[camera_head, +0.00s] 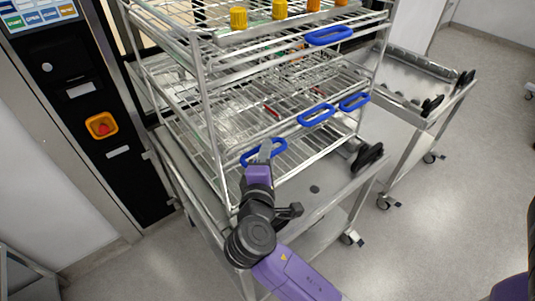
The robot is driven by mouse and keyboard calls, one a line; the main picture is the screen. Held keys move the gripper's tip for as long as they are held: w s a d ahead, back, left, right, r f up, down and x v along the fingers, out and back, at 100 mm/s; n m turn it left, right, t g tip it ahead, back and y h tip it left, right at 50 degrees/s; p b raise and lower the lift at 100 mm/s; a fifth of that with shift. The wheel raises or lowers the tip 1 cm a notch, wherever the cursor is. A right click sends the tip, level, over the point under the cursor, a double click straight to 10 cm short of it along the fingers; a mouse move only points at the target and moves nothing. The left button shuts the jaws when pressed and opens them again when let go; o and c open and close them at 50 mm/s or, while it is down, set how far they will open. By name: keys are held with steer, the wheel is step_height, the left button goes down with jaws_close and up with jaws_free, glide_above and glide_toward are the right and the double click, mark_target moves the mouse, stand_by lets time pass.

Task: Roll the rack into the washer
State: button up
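The wire rack (213,128) stands upright on a steel transfer cart (315,195) in the middle of the head view. It has several shelves and blue loop handles (317,115) on its near side. My gripper (265,152) is at the lower left blue handle (277,147), its tip overlapping the loop. I cannot tell whether the fingers are closed on it. The washer's dark front panel (100,120) is at the left, beside the rack. Part of its opening (122,38) shows behind the rack; the rest is hidden. The rack's far end seems to be at that opening.
Bottles with yellow and orange caps (239,17) stand on the rack's upper shelf. A red button on a yellow plate (102,125) sits on the washer panel. A second steel cart (412,75) stands at the right. The floor at the right (470,190) is mostly clear.

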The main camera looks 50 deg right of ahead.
jaws_close()
stand_by(1.4)
